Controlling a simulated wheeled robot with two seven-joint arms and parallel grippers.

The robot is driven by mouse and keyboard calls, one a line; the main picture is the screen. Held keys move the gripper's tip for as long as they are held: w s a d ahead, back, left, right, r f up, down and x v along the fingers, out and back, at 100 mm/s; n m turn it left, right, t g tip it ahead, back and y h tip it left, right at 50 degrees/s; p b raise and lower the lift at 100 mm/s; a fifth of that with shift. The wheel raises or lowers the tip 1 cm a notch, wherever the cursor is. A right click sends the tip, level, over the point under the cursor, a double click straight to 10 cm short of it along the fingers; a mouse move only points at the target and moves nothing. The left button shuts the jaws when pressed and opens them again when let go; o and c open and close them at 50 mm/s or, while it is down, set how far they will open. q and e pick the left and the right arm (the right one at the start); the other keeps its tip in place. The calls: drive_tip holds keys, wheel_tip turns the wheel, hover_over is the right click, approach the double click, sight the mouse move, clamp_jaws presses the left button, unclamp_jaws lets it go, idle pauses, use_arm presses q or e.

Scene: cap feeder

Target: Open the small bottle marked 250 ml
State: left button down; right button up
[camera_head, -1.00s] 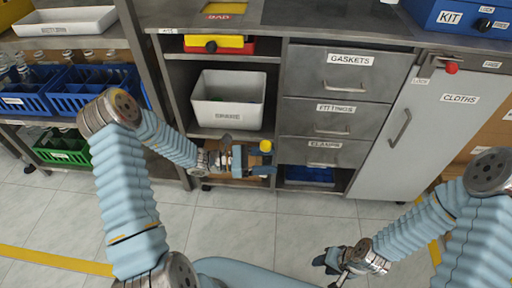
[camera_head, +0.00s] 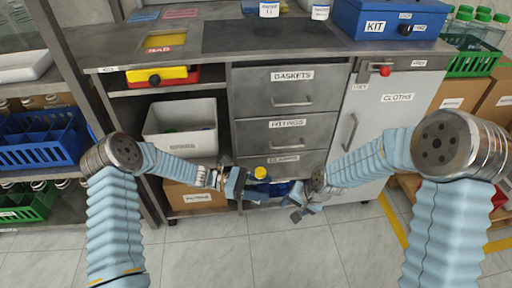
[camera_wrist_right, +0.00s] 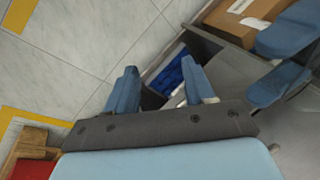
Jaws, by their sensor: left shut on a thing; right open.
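A small bottle with a yellow cap (camera_head: 260,172) is held upright in my left gripper (camera_head: 258,188), in front of the cabinet's lower part. The cap stands above the fingers. The bottle's body is mostly hidden and I cannot read its marking. My right gripper (camera_head: 298,203) is open, just right of and a little lower than the left gripper, apart from the bottle. In the right wrist view its two blue fingers (camera_wrist_right: 160,68) are spread with nothing between them. Blue fingers, seemingly my left gripper's (camera_wrist_right: 283,62), show at that view's right edge; the bottle is not discernible there.
The cabinet has drawers (camera_head: 290,102), a grey bin (camera_head: 182,128) on a shelf and a cardboard box (camera_head: 194,197) below. A blue KIT box (camera_head: 385,18) and white containers (camera_head: 269,9) stand on the worktop (camera_head: 232,37). The tiled floor (camera_head: 260,255) in front is clear.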

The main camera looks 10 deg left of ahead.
drive_tip(key=w+a+r+m+h, duration=0.1)
drive_tip(key=a+r+m, duration=0.2)
drive_tip(key=r+m, duration=0.3)
drive_tip(key=w+a+r+m+g+h, duration=0.1)
drive_tip(key=a+r+m, duration=0.3)
drive_tip(key=r+m, duration=0.2)
drive_tip(key=w+a+r+m+g+h, duration=0.1)
drive_tip(key=a+r+m, duration=0.3)
drive_tip(key=r+m, duration=0.3)
drive_tip(key=shift+w+a+r+h, duration=0.1)
drive_tip(key=shift+w+r+h, duration=0.1)
drive_tip(key=shift+r, duration=0.25)
drive_tip(key=shift+w+a+r+h, duration=0.1)
drive_tip(key=shift+w+r, duration=0.05)
drive_tip(key=shift+r, duration=0.3)
drive_tip(key=shift+s+a+r+m+g, duration=0.25)
drive_tip(key=shift+r+m+g, duration=0.05)
drive_tip(key=shift+m, duration=0.5)
hover_over(260, 188)
drive_tip(key=w+a, duration=0.1)
drive_tip(key=w, duration=0.2)
drive_tip(key=f, duration=0.7)
drive_tip(key=shift+s+a+f, duration=0.1)
drive_tip(key=shift+a+f, duration=0.1)
drive_tip(key=shift+f, duration=0.15)
